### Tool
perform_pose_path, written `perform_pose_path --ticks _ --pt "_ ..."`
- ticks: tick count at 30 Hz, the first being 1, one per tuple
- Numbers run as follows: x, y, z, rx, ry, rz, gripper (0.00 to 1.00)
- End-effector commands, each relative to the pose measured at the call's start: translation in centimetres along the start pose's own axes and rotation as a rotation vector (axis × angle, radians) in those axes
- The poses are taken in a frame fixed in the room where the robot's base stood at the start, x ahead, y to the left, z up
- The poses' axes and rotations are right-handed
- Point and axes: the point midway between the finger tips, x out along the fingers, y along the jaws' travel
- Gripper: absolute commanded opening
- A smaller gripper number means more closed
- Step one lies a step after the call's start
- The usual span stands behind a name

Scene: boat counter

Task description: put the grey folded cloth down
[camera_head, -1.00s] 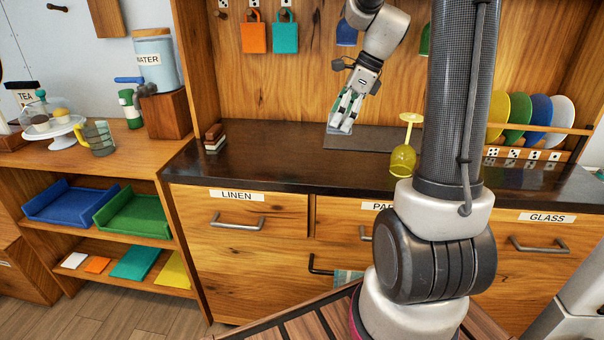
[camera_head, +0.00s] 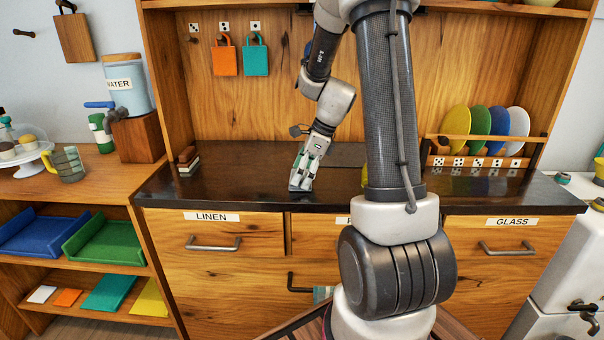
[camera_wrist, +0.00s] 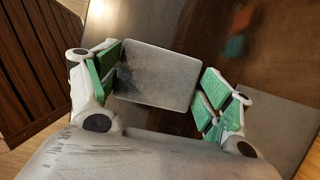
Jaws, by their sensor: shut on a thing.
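The grey folded cloth (camera_wrist: 158,76) is a small flat square between the green pads of my gripper (camera_wrist: 157,85) in the wrist view. My gripper is shut on it by its left and right edges. In the head view my gripper (camera_head: 302,170) points down, low over the dark counter (camera_head: 235,188), near its front edge and above the drawers. The cloth shows there only as a small grey patch at the fingertips (camera_head: 299,185). I cannot tell whether it touches the counter.
A grey mat (camera_head: 346,154) lies behind and right of my gripper. A small brown-and-white stack (camera_head: 187,160) stands at the counter's left end. A plate rack (camera_head: 480,152) stands at the right. The counter left of my gripper is clear.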

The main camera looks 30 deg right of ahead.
Motion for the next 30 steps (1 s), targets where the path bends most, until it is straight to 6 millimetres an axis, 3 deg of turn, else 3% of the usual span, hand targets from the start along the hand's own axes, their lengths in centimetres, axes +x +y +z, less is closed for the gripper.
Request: perform_pose_path --ticks 6,7,10,23,30 --pt "0.3 0.0 -0.1 0.001 0.000 0.001 0.54" --pt "0.3 0.0 -0.1 0.001 0.000 0.000 0.85" --pt "0.2 0.0 -0.1 0.000 0.000 0.000 1.00" --pt "-0.2 0.0 0.1 -0.001 0.000 0.000 1.00" --pt "-4.7 -0.1 0.1 0.000 -0.002 -0.006 1.00"
